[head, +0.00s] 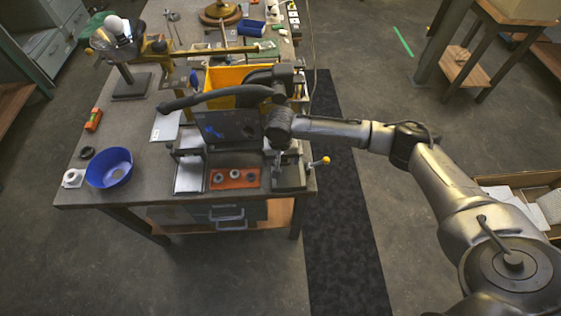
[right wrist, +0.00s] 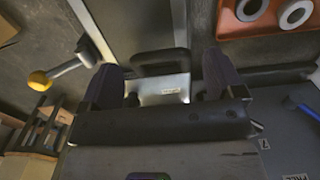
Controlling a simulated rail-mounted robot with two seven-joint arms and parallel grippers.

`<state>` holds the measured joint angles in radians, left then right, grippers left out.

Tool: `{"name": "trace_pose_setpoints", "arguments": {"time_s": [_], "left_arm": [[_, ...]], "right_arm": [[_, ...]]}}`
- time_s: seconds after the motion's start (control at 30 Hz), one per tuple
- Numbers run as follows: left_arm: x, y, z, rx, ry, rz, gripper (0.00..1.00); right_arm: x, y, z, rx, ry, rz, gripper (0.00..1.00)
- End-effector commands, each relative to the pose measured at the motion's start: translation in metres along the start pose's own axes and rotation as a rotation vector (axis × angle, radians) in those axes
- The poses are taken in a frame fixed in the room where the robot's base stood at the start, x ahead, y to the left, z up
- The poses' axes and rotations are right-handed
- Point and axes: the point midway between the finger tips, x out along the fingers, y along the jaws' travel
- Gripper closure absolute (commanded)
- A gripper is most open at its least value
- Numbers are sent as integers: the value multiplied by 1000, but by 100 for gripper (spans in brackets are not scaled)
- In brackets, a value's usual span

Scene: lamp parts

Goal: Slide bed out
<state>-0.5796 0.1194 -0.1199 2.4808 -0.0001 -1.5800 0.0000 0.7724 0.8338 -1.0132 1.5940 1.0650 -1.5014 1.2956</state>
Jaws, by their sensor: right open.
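A dark machine with a tilted panel (head: 228,127) stands at the front of the bench, with a long black bar above it. A black loop handle (right wrist: 160,60) shows in the right wrist view above a pale labelled plate (right wrist: 163,90). This plate may belong to the bed, but I cannot tell for sure. My right gripper (right wrist: 158,75) is open, one finger on each side of the handle in that view; contact is not visible. In the head view the right gripper (head: 282,155) points down at the machine's right side, its fingertips small and partly hidden. My left gripper is not in view.
A yellow-knobbed lever (right wrist: 40,80) sticks out close by, also in the head view (head: 321,161). An orange tray (head: 235,178) with several grey rings lies at the front. A blue bowl (head: 109,168) stands left, a yellow bin (head: 228,78) behind.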

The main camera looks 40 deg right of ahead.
Motion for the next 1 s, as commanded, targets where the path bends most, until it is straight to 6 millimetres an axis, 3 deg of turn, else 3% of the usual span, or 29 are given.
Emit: {"name": "trace_pose_setpoints", "arguments": {"time_s": [0.2, 0.57, 1.0], "left_arm": [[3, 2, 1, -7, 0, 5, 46], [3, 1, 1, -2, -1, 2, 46], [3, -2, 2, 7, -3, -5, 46]], "right_arm": [[14, 0, 0, 0, 0, 1, 12], [16, 0, 0, -1, 0, 0, 12], [16, 0, 0, -1, 0, -1, 55]]}}
